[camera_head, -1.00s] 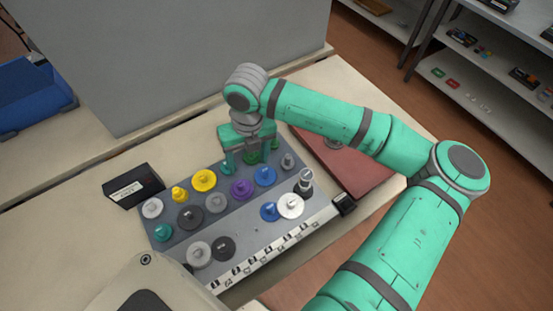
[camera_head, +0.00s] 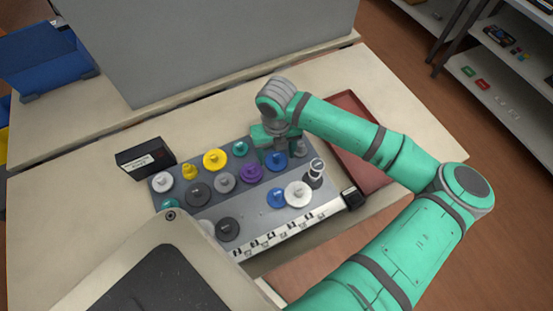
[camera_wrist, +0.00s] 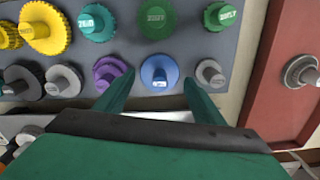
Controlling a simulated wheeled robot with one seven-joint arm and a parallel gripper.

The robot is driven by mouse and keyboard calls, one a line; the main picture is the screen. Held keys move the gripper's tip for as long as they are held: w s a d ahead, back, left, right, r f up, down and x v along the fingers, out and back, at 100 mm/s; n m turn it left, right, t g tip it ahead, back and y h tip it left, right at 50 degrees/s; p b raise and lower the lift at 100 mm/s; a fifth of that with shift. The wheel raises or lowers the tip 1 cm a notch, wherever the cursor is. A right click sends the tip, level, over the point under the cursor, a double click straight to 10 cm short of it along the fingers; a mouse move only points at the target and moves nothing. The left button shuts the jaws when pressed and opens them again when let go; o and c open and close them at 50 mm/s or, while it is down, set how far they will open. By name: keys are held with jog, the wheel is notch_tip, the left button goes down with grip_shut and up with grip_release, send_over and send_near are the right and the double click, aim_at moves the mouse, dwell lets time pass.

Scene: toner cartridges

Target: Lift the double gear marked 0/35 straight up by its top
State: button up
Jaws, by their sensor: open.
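Several coloured gears with stubby tops stand in rows on a grey tray (camera_head: 243,213). The marking 0/35 cannot be read surely on any of them. My gripper (camera_head: 274,160) is open over the tray's far right part, pointing down. In the wrist view, its two fingers (camera_wrist: 158,84) stand to either side of a blue gear (camera_wrist: 160,68), which also shows in the head view (camera_head: 278,161). I cannot tell the finger height against it. A purple gear (camera_wrist: 108,72) is close left of the fingers and a small grey gear (camera_wrist: 210,72) close right. Green gears (camera_wrist: 154,17) lie beyond.
A yellow gear (camera_head: 215,160), a white gear (camera_head: 298,194) and dark gears (camera_head: 228,229) share the tray. A black box (camera_head: 146,158) stands left of it. A red tray (camera_head: 350,108) lies right, partly behind my arm. The bench front left is bare.

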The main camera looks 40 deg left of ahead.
jog(key=shift+f, duration=0.95)
jog(key=c, duration=0.8)
jog(key=shift+r, duration=0.15)
